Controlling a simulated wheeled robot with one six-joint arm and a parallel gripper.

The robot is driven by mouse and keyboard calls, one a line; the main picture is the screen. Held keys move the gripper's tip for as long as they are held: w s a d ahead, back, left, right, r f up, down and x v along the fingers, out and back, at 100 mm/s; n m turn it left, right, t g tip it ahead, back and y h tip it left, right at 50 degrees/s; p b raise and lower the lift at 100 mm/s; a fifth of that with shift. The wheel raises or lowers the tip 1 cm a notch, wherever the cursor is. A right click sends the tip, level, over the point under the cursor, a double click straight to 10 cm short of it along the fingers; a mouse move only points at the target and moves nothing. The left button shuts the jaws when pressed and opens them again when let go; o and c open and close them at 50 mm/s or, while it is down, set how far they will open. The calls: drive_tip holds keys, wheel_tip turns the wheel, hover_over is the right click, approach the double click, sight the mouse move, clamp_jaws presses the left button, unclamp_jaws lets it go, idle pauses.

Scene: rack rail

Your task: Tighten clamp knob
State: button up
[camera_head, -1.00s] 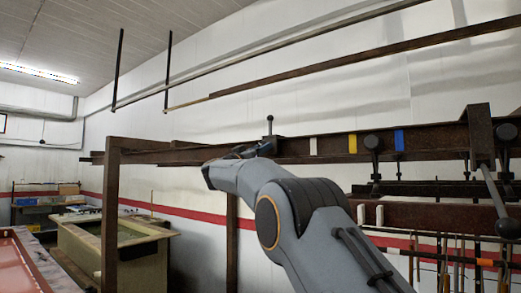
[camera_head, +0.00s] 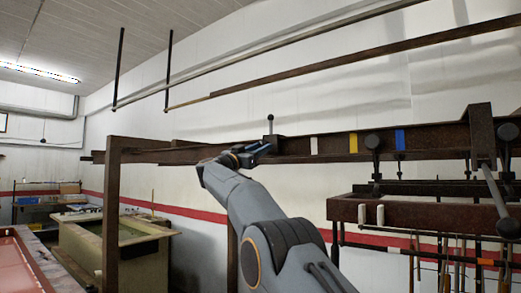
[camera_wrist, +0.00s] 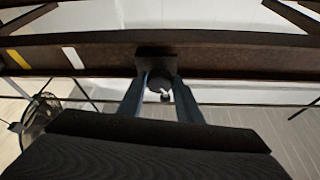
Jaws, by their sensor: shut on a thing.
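A rusty brown rail (camera_head: 320,146) runs across the head view, with a small dark clamp (camera_head: 271,137) on it and a ball-ended stem standing above. My gripper (camera_head: 262,148) is at the rail just below this clamp. In the wrist view the clamp block (camera_wrist: 155,60) sits on the rail's edge. A dark round knob (camera_wrist: 159,83) under it lies between the two blue fingers of my gripper (camera_wrist: 160,90), which is shut on it. The finger contact is partly hidden in the head view.
White, yellow and blue marks (camera_head: 353,143) lie on the rail to the right, with other dark clamps (camera_head: 373,143) beyond. A brown post (camera_head: 110,215) stands at left. A lower rack with hanging rods (camera_head: 430,216) is at right.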

drive_tip(key=o, duration=1)
drive_tip(key=shift+o, duration=0.2)
drive_tip(key=shift+s+a, duration=0.1)
drive_tip(key=b+v, duration=0.5)
drive_tip(key=v, duration=0.2)
drive_tip(key=shift+s+f+b, duration=0.2)
drive_tip(key=shift+s+b, duration=0.05)
drive_tip(key=shift+b, duration=0.15)
drive_tip(key=shift+a, duration=0.1)
